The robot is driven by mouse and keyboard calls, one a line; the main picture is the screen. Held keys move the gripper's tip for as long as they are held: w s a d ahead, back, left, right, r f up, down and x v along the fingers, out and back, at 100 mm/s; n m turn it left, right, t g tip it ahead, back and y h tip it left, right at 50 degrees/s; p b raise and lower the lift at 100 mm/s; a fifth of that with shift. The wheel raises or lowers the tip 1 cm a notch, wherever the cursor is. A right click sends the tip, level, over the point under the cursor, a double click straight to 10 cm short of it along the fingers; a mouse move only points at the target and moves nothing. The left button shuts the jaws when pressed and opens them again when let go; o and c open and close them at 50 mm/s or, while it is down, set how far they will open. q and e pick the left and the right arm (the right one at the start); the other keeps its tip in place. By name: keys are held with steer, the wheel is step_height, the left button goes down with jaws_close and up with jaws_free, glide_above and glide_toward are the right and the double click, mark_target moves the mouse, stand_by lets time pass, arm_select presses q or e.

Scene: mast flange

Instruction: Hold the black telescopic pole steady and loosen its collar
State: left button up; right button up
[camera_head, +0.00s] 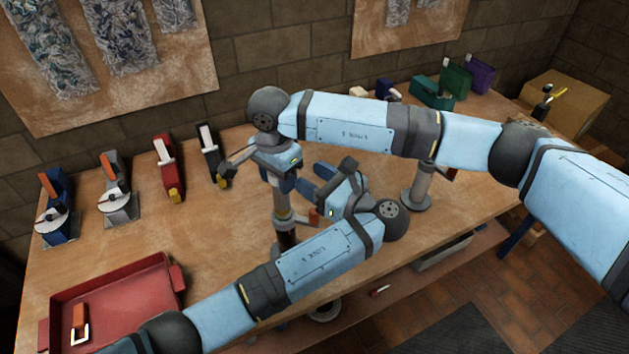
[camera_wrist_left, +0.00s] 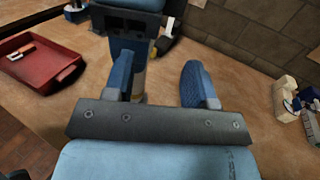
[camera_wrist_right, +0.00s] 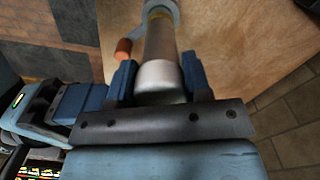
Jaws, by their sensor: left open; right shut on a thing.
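The pole stands upright on the bench, with a grey upper tube (camera_head: 281,196), a brass-coloured collar ring (camera_head: 283,215), an orange lever (camera_head: 313,215) at the collar and a black lower part (camera_head: 287,240). My right gripper (camera_head: 279,183) is shut on the grey tube near its top. In the right wrist view the tube (camera_wrist_right: 160,75) sits between the blue fingers, with the orange lever (camera_wrist_right: 123,48) beyond. My left gripper (camera_head: 312,182) is open and empty, just right of the pole. In the left wrist view its fingers (camera_wrist_left: 160,85) are apart; the pole is mostly hidden there. My left arm hides the pole's foot.
A second grey pole (camera_head: 421,185) stands on a round flange to the right. A red tray (camera_head: 120,300) holds an orange-handled item at front left. Several clamp-like tools, including a red one (camera_head: 168,168), line the back. Green and purple items (camera_head: 456,80) stand back right.

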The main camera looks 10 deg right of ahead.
mark_target(295, 215)
arm_select(q)
steer(key=shift+f, duration=0.3)
steer(key=c, duration=0.7)
steer(key=f+t+h, duration=0.1)
steer(key=h, duration=0.1)
steer(key=s+f+t+h, duration=0.1)
steer(key=f+t+h, duration=0.1)
steer(key=h, duration=0.1)
steer(key=a+f+t+h, duration=0.1)
steer(key=t+h, duration=0.1)
steer(key=shift+s+f, duration=0.2)
steer(key=shift+f, duration=0.2)
jaws_close()
steer(key=s+a+f+g+h, duration=0.3)
steer(key=s+a+h, duration=0.1)
steer(key=s+h, duration=0.4)
steer(key=s+a+f+g+h, duration=0.25)
steer(key=s+a+h, duration=0.2)
steer(key=h, duration=0.55)
steer(key=w+a+x, duration=0.1)
steer(key=x, duration=1.1)
steer(key=shift+w+d+f+h, duration=0.25)
steer(key=shift+w+h, duration=0.05)
steer(key=shift+w, duration=0.05)
